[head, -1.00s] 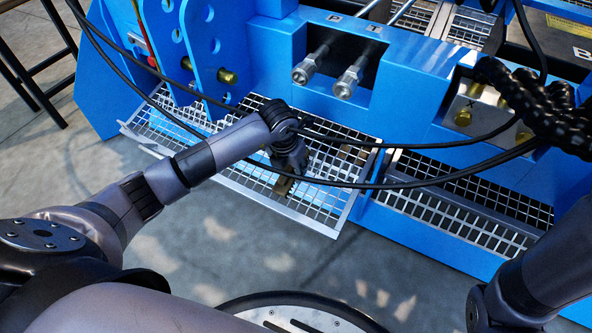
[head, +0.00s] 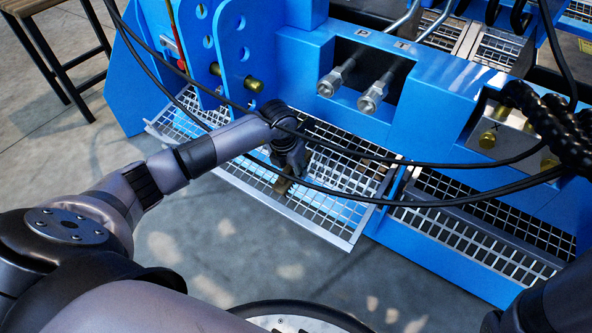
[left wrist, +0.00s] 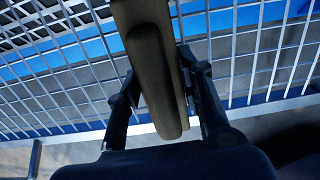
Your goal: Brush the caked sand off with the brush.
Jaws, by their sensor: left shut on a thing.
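My left gripper (head: 290,164) is over the metal mesh sieve frame (head: 345,222) at the front of the blue machine. It is shut on a brown block-like thing, which I take for the brush (head: 283,184). In the left wrist view the brush (left wrist: 155,70) runs between the two fingers (left wrist: 160,85), with the mesh (left wrist: 250,60) behind it. The brush's far end and any bristles are hidden, so I cannot tell whether it touches the mesh. I cannot make out caked sand clearly. Part of my right arm shows at the lower right; its gripper is out of view.
The blue machine (head: 440,100) fills the back, with hose fittings (head: 372,95) in a recess. Black cables (head: 420,160) hang across in front of the frame and near my left arm. A second mesh frame (head: 470,240) lies to the right. A dark stool (head: 60,60) stands at the left.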

